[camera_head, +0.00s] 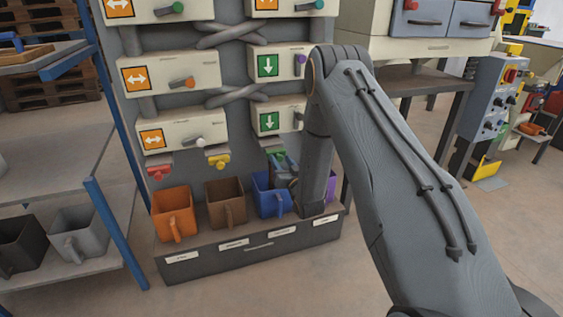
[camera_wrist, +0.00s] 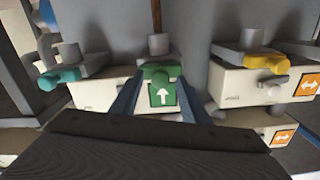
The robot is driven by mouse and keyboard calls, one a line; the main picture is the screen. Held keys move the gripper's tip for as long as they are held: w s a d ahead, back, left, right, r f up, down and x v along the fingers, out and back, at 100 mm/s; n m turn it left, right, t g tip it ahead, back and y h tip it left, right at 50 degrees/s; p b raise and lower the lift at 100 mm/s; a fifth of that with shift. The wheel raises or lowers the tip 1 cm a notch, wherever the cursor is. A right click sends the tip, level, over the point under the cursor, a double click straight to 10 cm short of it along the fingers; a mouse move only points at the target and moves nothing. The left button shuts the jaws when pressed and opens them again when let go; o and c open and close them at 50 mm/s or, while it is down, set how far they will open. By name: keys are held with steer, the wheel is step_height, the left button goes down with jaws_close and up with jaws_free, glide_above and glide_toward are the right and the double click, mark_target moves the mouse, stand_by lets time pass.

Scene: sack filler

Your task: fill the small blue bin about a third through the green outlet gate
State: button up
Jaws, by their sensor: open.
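The green outlet gate (camera_head: 276,150) sits under the right-hand part of the machine, partly hidden by my gripper. In the wrist view the green gate (camera_wrist: 160,72) is centred between my two fingers, by a green label with a white arrow. My gripper (camera_head: 282,164) is open around the gate; whether its fingers touch it, I cannot tell. The fingers of my gripper (camera_wrist: 161,88) also show in the wrist view. The small blue bin (camera_head: 265,200) stands on the tray below the gate, partly hidden by my arm. I cannot see its contents.
An orange bin (camera_head: 172,214), a brown bin (camera_head: 225,203) and a mostly hidden purple bin (camera_head: 331,187) share the dark tray (camera_head: 250,257). Red (camera_head: 160,172) and yellow (camera_head: 218,161) outlets hang left of green. A teal outlet (camera_wrist: 60,77) is beside it. A shelf (camera_head: 60,160) stands left.

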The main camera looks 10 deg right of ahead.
mark_target(280, 159)
steer(key=s+p, duration=0.1)
steer(key=s, duration=0.6)
steer(key=shift+s+d, duration=0.25)
steer(key=shift+d, duration=0.1)
jaws_close()
steer(key=shift+w, duration=0.1)
stand_by(1.0)
steer(key=shift+w+a+f+b, duration=0.1)
steer(key=shift+w+b, duration=0.2)
steer(key=shift+w, duration=0.55)
steer(key=shift+w+a+f+b, duration=0.1)
steer(key=shift+w+b, duration=0.15)
steer(key=shift+w, duration=0.6)
